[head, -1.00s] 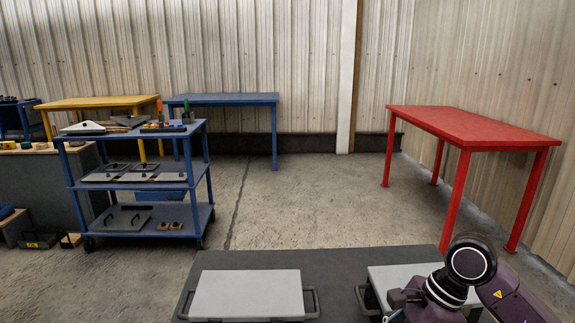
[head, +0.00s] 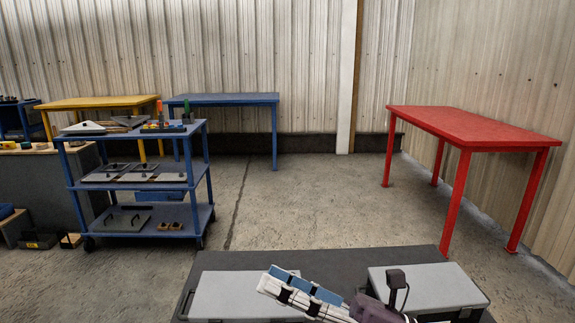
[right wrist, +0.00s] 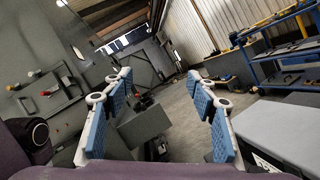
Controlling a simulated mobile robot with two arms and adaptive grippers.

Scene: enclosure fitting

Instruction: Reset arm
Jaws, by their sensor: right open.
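My right gripper (head: 292,287) reaches in from the bottom of the head view, low over the dark bench top and in front of the left grey case. Its blue-padded fingers point to the left. In the right wrist view the two blue-padded fingers (right wrist: 165,110) stand wide apart with nothing between them, so it is open and empty. My left gripper is in neither view.
Two grey cases, left (head: 235,294) and right (head: 428,287), lie on the dark bench (head: 330,258). A blue cart (head: 142,180) with tools and plates stands at left. A red table (head: 470,125) stands at right, blue (head: 225,99) and yellow (head: 95,103) tables behind. The middle floor is clear.

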